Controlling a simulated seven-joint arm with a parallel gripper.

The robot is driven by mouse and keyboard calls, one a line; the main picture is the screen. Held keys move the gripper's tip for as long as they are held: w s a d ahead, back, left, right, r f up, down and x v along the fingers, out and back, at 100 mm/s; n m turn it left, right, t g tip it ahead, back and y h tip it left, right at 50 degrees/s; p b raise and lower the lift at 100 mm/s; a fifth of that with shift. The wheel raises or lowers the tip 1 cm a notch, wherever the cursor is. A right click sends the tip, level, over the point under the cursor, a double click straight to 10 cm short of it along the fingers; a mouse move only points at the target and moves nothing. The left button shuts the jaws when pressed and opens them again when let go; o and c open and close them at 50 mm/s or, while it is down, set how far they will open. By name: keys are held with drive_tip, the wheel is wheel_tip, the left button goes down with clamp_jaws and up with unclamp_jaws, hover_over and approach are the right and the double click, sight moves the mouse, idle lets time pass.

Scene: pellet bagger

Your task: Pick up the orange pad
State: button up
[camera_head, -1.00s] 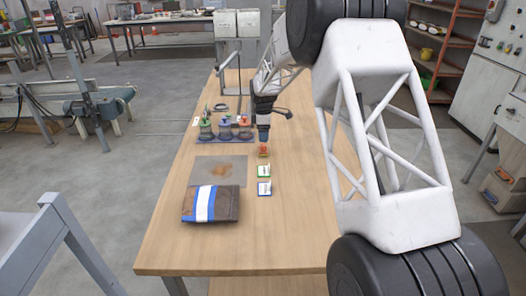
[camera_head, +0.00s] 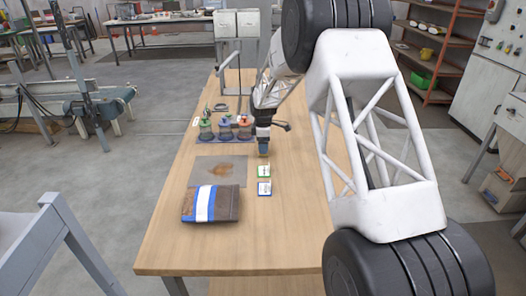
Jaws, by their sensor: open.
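My gripper (camera_head: 263,151) points down over the wooden table, in line with the green and blue pads and just beyond them. The orange pad is not visible now; it showed at this spot in the earlier view, and my gripper covers that place. The gap between the fingers is too small to see, and I cannot tell whether they touch the pad. The green-edged pad (camera_head: 263,171) and the blue-edged pad (camera_head: 264,188) lie flat on the table on the near side of my gripper.
A grey sheet with a brown stain (camera_head: 205,166) lies left of the pads. A brown bag with blue and white stripes (camera_head: 228,205) lies nearer. A dark rack (camera_head: 224,138) holds jars with green, blue and red tops. The table's near right (camera_head: 295,235) is clear.

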drive_tip(key=shift+f, duration=0.35)
idle(0.3)
drive_tip(key=c, duration=1)
drive_tip(key=shift+r, duration=0.15)
drive_tip(key=shift+r, duration=0.55)
wheel_tip(320, 180, up, 2)
drive_tip(key=shift+r, duration=0.1)
drive_tip(key=s+d, duration=0.1)
drive_tip(key=s, duration=0.4)
drive_tip(key=s+r, duration=0.1)
drive_tip(key=s, duration=0.4)
drive_tip(key=s+d, duration=0.1)
drive_tip(key=s, duration=0.4)
drive_tip(key=shift+s+d+r, duration=0.2)
drive_tip(key=shift+s+d, duration=0.1)
drive_tip(key=shift+s, duration=0.05)
